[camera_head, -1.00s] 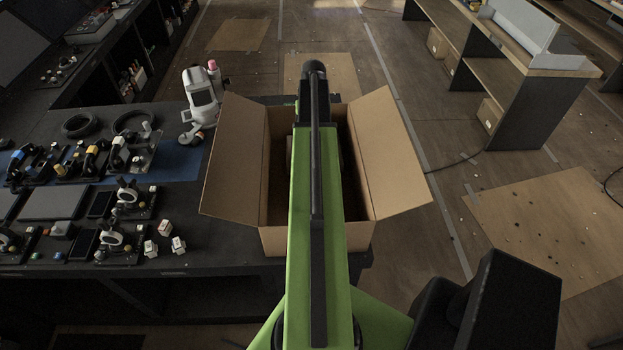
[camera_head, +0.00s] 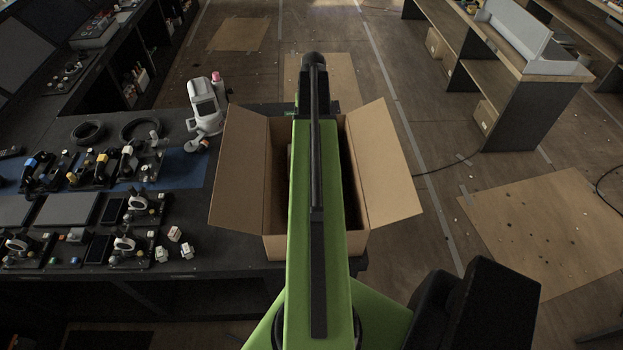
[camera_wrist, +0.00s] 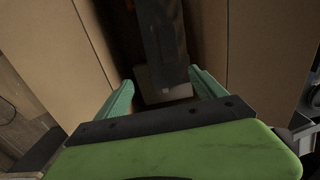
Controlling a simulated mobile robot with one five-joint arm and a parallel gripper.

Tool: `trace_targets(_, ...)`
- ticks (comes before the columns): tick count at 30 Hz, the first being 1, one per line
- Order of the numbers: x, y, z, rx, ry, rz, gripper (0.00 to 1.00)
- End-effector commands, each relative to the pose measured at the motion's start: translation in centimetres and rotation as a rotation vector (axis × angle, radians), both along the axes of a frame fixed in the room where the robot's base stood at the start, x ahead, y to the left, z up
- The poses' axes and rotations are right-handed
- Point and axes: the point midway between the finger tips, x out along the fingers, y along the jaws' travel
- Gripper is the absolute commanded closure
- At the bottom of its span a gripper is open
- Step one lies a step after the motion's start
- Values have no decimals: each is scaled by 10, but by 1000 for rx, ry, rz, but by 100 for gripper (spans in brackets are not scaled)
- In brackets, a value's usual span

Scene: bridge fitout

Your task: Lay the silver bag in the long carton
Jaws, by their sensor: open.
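The long carton (camera_head: 386,178) stands open at the end of the dark desk, its side flaps spread, with my arm across its middle. In the wrist view the cardboard (camera_wrist: 240,60) rises on both sides of my gripper (camera_wrist: 161,80). The gripper's two green fingers are apart, over the carton's dark inside. Beyond and between the fingertips are a dark grey, slightly shiny strip (camera_wrist: 162,35) and a small pale patch (camera_wrist: 168,80). I cannot tell whether either is the silver bag. No silver bag is clearly visible elsewhere. My arm hides the gripper in the head view.
A white device (camera_head: 205,112) stands on the desk close to the carton's left flap. Black coils (camera_head: 142,128), small controls and white cubes (camera_head: 187,251) cover the desk to the left. The floor (camera_head: 440,150) right of the carton is largely open. A shelf unit (camera_head: 520,105) stands farther right.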

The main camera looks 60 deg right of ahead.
Motion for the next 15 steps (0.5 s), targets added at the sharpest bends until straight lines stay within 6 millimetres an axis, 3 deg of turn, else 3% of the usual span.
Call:
trace_targets(1, 1, 0, 16, 0, 0, 1, 20)
trace_targets(3, 1, 0, 21, 0, 0, 1, 20)
trace_targets(15, 1, 0, 19, 0, 0, 1, 20)
